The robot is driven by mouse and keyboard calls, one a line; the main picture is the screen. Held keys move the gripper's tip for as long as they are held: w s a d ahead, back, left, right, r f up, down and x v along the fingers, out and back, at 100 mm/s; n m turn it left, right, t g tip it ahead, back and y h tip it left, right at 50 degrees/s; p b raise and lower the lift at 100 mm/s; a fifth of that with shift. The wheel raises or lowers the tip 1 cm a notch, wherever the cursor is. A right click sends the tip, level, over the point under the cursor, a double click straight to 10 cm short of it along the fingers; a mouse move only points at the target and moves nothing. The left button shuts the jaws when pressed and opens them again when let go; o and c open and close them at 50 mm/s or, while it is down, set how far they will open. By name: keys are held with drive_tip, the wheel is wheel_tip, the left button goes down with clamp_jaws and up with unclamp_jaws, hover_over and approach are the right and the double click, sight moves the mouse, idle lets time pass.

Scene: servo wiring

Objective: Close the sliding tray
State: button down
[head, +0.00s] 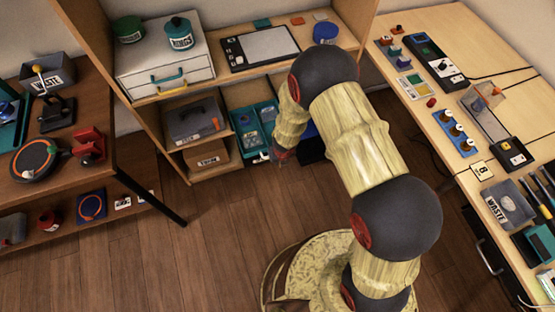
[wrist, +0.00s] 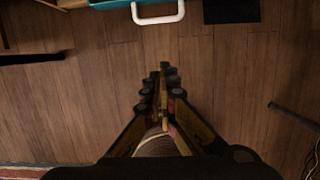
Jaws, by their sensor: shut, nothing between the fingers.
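The sliding tray (head: 240,121) is teal and sits in the lower shelf of the wooden cabinet, with small items inside. It is pulled out toward the floor side; how far is hard to tell because my arm covers its right side. Its white handle (head: 261,157) shows at its front. In the wrist view the tray's teal front edge (wrist: 112,4) is at the top, with the white handle (wrist: 158,18) below it. My gripper (wrist: 165,68) is shut and empty, over the floor, apart from the handle. In the head view my gripper is mostly hidden near the tray's front.
A grey toolbox (head: 193,122) and a cardboard box (head: 207,155) stand left of the tray. A dark table (head: 125,150) is at left and a light workbench (head: 430,120) at right. The wooden floor (head: 190,240) before the cabinet is clear.

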drive_tip(key=w+a+f+b, duration=0.1)
drive_tip(key=w+f+b, duration=0.3)
drive_tip(key=f, duration=0.6)
drive_tip(key=shift+w+a+f+n, duration=0.2)
drive_tip(key=shift+w+a+n, duration=0.15)
drive_tip(key=shift+w, duration=0.65)
drive_tip(key=shift+a, duration=0.1)
